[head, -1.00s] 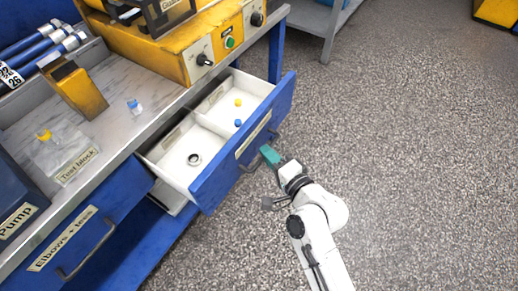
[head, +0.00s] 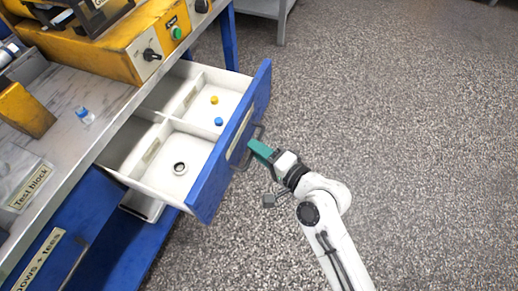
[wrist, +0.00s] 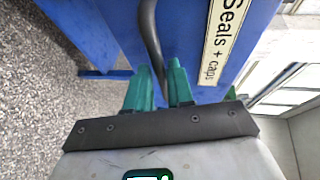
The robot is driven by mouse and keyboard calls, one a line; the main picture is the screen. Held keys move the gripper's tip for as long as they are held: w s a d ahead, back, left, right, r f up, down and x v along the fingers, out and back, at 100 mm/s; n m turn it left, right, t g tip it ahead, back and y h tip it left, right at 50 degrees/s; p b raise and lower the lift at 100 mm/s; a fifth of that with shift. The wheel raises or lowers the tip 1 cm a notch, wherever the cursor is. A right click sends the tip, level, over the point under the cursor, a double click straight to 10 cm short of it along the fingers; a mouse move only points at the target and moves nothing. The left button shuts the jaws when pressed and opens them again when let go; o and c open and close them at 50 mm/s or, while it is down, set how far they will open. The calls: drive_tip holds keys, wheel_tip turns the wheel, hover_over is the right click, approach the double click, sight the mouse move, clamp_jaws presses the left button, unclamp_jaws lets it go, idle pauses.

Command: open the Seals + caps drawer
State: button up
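The Seals + caps drawer (head: 208,187) has a blue front and a white divided inside, and stands well out of the bench. It holds a yellow cap (head: 214,100), a blue cap (head: 219,121) and a dark ring seal (head: 180,168). Its label (wrist: 222,38) reads "Seals + caps" in the wrist view. My gripper (head: 254,145) is at the drawer front, on the outer side. In the wrist view the dark bar handle (wrist: 150,28) runs down between the green fingers (wrist: 160,80), which appear closed around it. The exact contact is partly hidden.
The bench top (head: 100,95) carries a yellow machine (head: 130,45) with knobs and a green button, and a small blue-and-clear part (head: 84,115). Another blue drawer (head: 62,215) is at lower left, shut. The speckled floor (head: 400,120) to the right is clear.

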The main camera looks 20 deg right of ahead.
drive_tip(key=shift+o, duration=1.3)
drive_tip(key=v, duration=1)
drive_tip(key=shift+s, duration=0.4)
drive_tip(key=shift+d, duration=0.1)
drive_tip(key=s+d+f+n+g+h, duration=0.3)
drive_tip(key=s+f+n+g, duration=0.4)
drive_tip(key=f+n, duration=0.1)
drive_tip(key=s+d+f+n+g+h, duration=0.1)
drive_tip(key=s+d+n+g+h, duration=0.2)
drive_tip(key=s+d+g+h, duration=0.4)
wheel_tip(320, 180, up, 15)
drive_tip(key=s+t+y+p, duration=0.1)
drive_tip(key=s+y+p, duration=0.1)
drive_tip(key=p, duration=1.4)
drive_tip(key=shift+d+r+y+p, duration=0.2)
drive_tip(key=shift+y+p, duration=0.1)
drive_tip(key=shift+p, duration=0.05)
